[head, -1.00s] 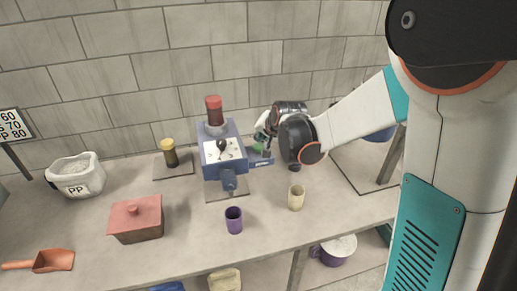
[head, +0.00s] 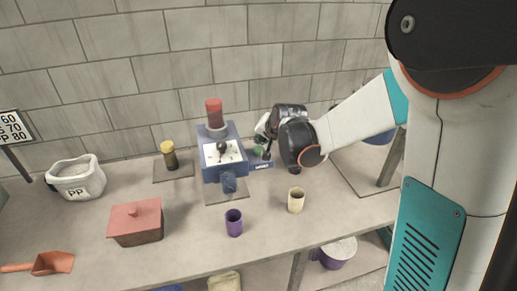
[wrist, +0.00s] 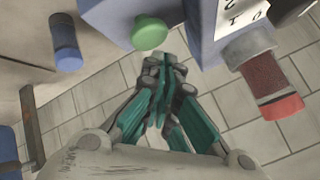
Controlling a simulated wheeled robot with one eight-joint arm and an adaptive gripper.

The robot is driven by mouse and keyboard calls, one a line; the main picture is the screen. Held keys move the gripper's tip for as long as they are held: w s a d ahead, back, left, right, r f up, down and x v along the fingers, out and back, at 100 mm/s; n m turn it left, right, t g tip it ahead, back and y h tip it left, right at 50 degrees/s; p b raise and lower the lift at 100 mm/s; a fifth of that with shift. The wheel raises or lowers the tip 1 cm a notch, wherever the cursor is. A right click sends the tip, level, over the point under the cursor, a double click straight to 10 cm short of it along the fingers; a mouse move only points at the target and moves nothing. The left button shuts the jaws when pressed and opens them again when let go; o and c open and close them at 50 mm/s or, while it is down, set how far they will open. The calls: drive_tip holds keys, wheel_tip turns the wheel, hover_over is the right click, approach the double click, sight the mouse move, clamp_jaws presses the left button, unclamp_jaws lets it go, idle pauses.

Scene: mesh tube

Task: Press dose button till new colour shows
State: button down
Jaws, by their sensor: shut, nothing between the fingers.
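The blue dosing machine (head: 210,173) stands mid-table, with a white front panel (head: 213,153), a black knob and a red-capped tube (head: 214,112) on top. The green dose button (head: 258,151) is on its right side; it also shows in the wrist view (wrist: 149,33). My gripper (head: 264,145) is just beside the button. In the wrist view, its fingers (wrist: 166,64) are closed together and empty, with the tips just below and right of the button. I cannot tell whether they touch it. A blue rounded outlet part (head: 229,184) is at the machine's front.
A purple cup (head: 233,222) and a beige cup (head: 296,200) stand in front. A red lidded box (head: 136,222), a yellow-capped jar (head: 170,156), a white PP container (head: 76,178) and an orange scoop (head: 52,264) are to the left. The table's front edge is clear.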

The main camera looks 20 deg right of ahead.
sight(261, 148)
drive_tip(key=shift+f, duration=0.2)
drive_tip(key=shift+f+b, duration=0.25)
drive_tip(key=shift+b, duration=0.15)
drive_tip(key=shift+f+b, duration=0.6)
drive_tip(key=shift+f, duration=0.15)
idle(1.1)
drive_tip(key=shift+r, duration=0.1)
drive_tip(key=shift+r+p, duration=0.85)
drive_tip(key=shift+r, duration=0.25)
drive_tip(key=shift+r+p, duration=1.7)
drive_tip(key=shift+r, duration=0.8)
drive_tip(key=shift+s, duration=0.1)
